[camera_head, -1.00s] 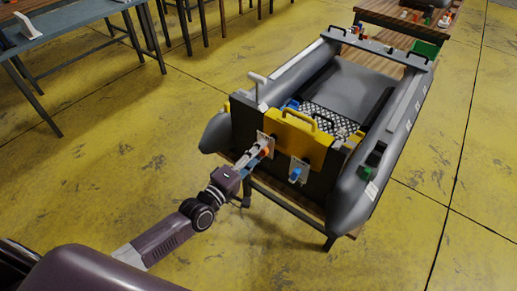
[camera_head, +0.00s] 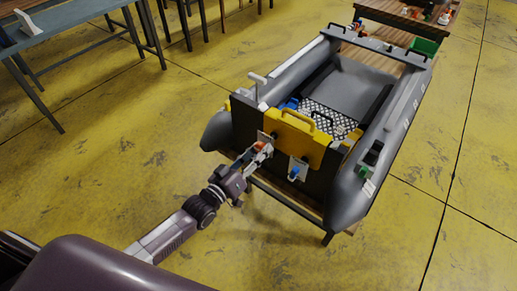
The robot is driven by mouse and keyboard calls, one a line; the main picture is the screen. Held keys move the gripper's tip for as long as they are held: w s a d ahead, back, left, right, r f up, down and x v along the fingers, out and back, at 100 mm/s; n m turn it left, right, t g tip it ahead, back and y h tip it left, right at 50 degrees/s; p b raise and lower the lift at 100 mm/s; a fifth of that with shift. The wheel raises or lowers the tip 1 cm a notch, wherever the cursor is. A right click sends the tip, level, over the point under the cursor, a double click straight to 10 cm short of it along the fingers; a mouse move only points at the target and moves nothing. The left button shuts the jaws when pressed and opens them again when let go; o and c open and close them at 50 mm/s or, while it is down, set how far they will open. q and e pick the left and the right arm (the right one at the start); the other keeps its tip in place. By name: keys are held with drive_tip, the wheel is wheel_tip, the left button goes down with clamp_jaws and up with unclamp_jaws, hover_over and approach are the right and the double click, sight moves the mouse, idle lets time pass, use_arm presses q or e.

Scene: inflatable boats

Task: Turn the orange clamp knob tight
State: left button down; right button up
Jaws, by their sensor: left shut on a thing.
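The orange clamp knob (camera_head: 259,146) is at the stern of the grey inflatable boat (camera_head: 360,192), on a light plate on the dark transom (camera_head: 243,126). My left gripper (camera_head: 257,151) comes in from the lower left and is shut on the orange knob. Its fingers hide part of the knob. A blue knob (camera_head: 294,172) sits on a second light plate to the right, clear of the gripper. My right gripper is not in view.
A yellow case (camera_head: 300,138) with a handle stands at the transom just above the knobs. The boat rests on a wooden table (camera_head: 284,196). A blue-grey table (camera_head: 70,17) is at upper left. The yellow floor left of the boat is clear.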

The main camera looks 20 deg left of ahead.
use_arm(q)
drive_tip(key=m, duration=0.3)
drive_tip(key=shift+p, duration=0.35)
drive_tip(key=m, duration=0.3)
drive_tip(key=shift+m, duration=0.9)
drive_tip(key=m, duration=0.7)
drive_tip(key=shift+m, duration=0.3)
drive_tip(key=c, duration=1.5)
unclamp_jaws()
